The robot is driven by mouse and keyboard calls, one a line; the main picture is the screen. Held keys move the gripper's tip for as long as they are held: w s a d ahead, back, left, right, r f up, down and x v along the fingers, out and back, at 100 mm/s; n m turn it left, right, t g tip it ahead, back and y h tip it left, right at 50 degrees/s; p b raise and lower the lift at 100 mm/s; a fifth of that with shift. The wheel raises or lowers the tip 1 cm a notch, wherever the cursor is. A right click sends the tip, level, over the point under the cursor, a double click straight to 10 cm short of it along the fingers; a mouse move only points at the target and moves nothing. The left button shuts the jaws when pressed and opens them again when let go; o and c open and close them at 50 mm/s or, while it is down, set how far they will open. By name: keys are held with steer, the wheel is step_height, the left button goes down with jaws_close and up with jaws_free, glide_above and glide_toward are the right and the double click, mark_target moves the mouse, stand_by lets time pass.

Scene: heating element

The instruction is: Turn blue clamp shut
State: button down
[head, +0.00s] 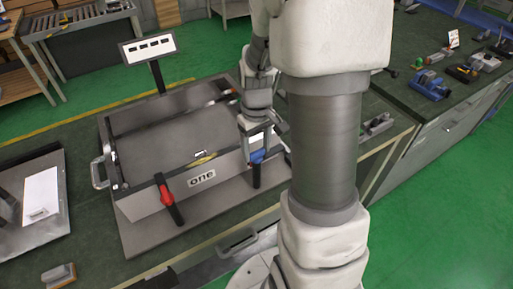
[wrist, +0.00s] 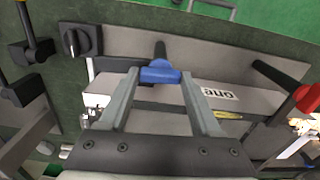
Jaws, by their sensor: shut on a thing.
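The blue clamp (head: 258,156) sits at the front right of the grey box labelled "one" (head: 148,203). In the wrist view the blue clamp handle (wrist: 161,73) lies between my fingertips, with its dark post behind it. My gripper (head: 263,149) is at the clamp from above, its two fingers shut on the blue handle. In the wrist view my gripper (wrist: 158,80) shows a finger on either side of the handle. My arm hides part of the box's right side in the head view.
A red clamp (head: 166,192) stands at the box's front left. A sign on a post (head: 149,47) rises behind the box. A white sheet on a dark board (head: 41,194) lies at the left. The right bench (head: 410,85) holds several tools.

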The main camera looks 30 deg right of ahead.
steer(key=n+b, duration=0.1)
steer(key=n, duration=0.2)
steer(key=shift+n, duration=0.4)
steer(key=n, duration=0.4)
steer(key=shift+n, duration=0.3)
steer(key=n+p, duration=0.1)
steer(key=n, duration=0.3)
steer(key=shift+r, duration=0.1)
steer(key=shift+n+p, duration=0.75)
steer(key=shift+n, duration=1.65)
steer(key=shift+c, duration=0.4)
jaws_free()
step_height(320, 180, up, 17)
steer(key=p, duration=0.1)
steer(key=shift+r, duration=0.15)
